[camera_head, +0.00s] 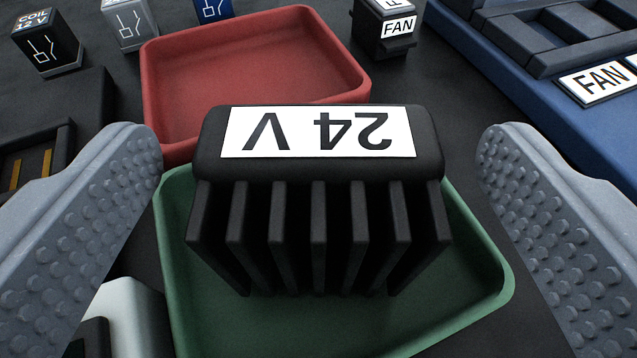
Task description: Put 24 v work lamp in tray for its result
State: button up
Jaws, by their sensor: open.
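The 24 V work lamp (318,165) is a black block with cooling fins and a white label reading "24 V" upside down. It is in the middle of the camera view, over the green tray (475,290); whether it rests on the tray's floor I cannot tell. Its top end overlaps the near edge of the red tray (255,65) in the picture. My gripper (320,185) is open, with one grey studded finger on each side of the lamp. Clear gaps show between both fingers and the lamp.
Several relay blocks, one a black "COIL 12 V" relay (46,42), stand at the back left. A black "FAN" switch (384,28) stands behind the trays. A blue panel (540,110) fills the right. A black socket block (60,125) is at left. A white-and-black object (130,315) lies at lower left.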

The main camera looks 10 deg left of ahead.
jog(key=shift+r, duration=0.15)
jog(key=p+v, duration=0.1)
jog(key=v, duration=1.1)
jog(key=shift+p, duration=0.4)
jog(key=s+d+r+m+h, duration=0.1)
jog(key=s+r+h, duration=0.1)
jog(key=r, duration=0.8)
jog(key=s+d+r+h, duration=0.1)
jog(key=d+r, duration=0.1)
jog(key=r, duration=0.7)
jog(key=s+a+r, duration=0.4)
jog(key=s+r, duration=0.1)
jog(key=r, duration=0.3)
jog(key=s+a+r+m+t, duration=0.1)
jog(key=s+a+r, duration=0.3)
jog(key=r, duration=0.5)
jog(key=shift+s+a+r, duration=0.15)
jog(key=shift+s+a, duration=0.1)
jog(key=shift+s, duration=0.65)
